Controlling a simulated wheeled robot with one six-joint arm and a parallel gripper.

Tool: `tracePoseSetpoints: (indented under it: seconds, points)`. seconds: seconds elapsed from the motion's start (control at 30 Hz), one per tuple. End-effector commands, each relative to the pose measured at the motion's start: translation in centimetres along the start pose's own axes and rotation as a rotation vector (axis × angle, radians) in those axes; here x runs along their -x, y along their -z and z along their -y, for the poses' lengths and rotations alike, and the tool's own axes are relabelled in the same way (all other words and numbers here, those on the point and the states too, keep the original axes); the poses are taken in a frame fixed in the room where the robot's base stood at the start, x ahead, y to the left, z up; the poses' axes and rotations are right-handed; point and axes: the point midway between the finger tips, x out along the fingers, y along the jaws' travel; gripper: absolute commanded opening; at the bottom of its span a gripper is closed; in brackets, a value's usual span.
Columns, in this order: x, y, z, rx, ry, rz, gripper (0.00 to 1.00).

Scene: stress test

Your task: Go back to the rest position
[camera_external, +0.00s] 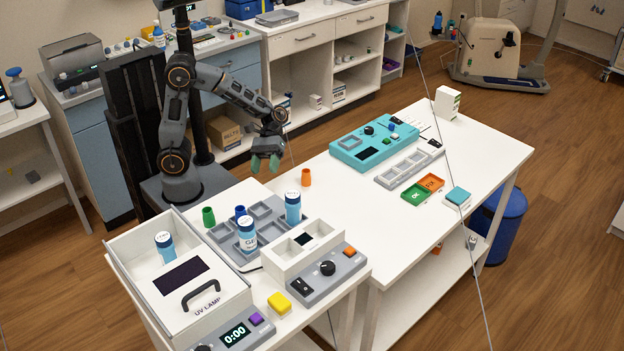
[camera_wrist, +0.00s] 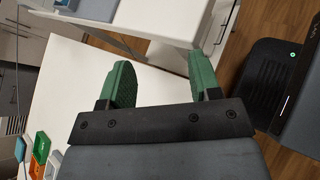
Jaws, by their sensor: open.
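My gripper (camera_external: 265,163) hangs at the end of my bent arm, above the gap beside the white tables, in the external view. Its green fingers point down and are spread, with nothing between them. In the wrist view my gripper (camera_wrist: 156,82) is also open and empty, with white table surface and wooden floor around the fingers. An orange cup (camera_external: 306,177) stands on the white table a little to the right of my gripper, apart from it.
The near table holds a grey tray (camera_external: 228,249) with bottles, a UV lamp box (camera_external: 205,312) and a white two-slot block (camera_external: 283,262). The right table (camera_external: 345,222) carries a teal device (camera_external: 374,144) and green and orange trays. Its middle is mostly clear.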

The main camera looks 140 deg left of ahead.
Motion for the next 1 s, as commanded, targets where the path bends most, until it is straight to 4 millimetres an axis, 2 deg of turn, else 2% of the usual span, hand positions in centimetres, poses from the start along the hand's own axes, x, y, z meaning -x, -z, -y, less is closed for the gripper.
tracePoseSetpoints:
  seconds: [0.03, 0.1, 0.23, 0.4, 0.53, 0.7, 1.0]
  points:
    - [-1.1, -3.8, 1.0, -0.132, 0.116, -0.07, 0.57]
    - [-2.5, -6.3, 2.8, -0.318, 0.259, -0.163, 0.57]
    - [-3.5, -10.9, 6.1, -0.748, 0.519, -0.324, 0.57]
    - [-3.0, -15.1, 8.2, -1.292, 0.755, -0.463, 0.57]
    - [-2.6, -17.3, 8.7, -1.601, 0.851, -0.522, 0.57]
    - [-2.3, -18.8, 8.8, -1.827, 0.904, -0.559, 0.57]
    - [-2.3, -19.0, 8.8, -1.854, 0.91, -0.563, 0.57]
